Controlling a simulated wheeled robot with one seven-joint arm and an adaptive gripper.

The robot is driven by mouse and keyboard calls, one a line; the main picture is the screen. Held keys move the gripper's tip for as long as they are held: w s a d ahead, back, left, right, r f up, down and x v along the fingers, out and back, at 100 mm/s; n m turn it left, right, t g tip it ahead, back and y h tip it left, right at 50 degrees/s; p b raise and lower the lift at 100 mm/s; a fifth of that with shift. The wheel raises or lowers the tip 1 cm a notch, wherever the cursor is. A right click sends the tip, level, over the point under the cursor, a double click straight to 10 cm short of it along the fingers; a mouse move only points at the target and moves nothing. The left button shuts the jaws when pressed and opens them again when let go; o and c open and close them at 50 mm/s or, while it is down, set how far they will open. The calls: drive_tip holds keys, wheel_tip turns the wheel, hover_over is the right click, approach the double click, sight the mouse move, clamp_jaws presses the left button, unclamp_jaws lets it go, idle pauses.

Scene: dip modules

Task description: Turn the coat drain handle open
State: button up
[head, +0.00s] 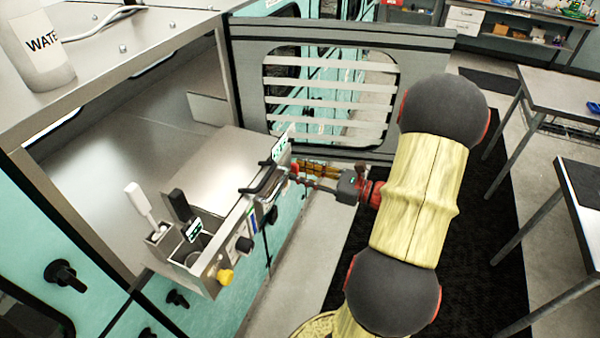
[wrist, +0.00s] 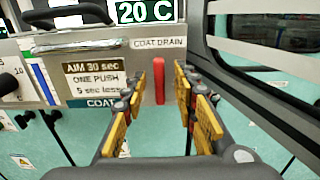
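The coat drain handle (wrist: 159,80) is a red upright bar on the front of the metal machine panel, just below the COAT DRAIN label (wrist: 158,43) in the wrist view. My gripper (wrist: 158,92) is open, with its yellow-padded fingers on either side of the handle's line in that view. The handle appears between the fingertips, and no finger visibly touches it. Its exact depth relative to the tips is hard to tell. In the head view my gripper (head: 317,175) points left at the panel's right end, where the handle is small and partly hidden.
An open window-like panel (head: 340,40) with slats stands behind and right of the gripper. A green 20 C display (wrist: 146,11) sits above the label.

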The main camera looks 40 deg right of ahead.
drive_tip(key=shift+w+a, duration=0.15)
drive_tip(key=shift+w, duration=0.2)
drive_tip(key=shift+c, duration=0.2)
clamp_jaws()
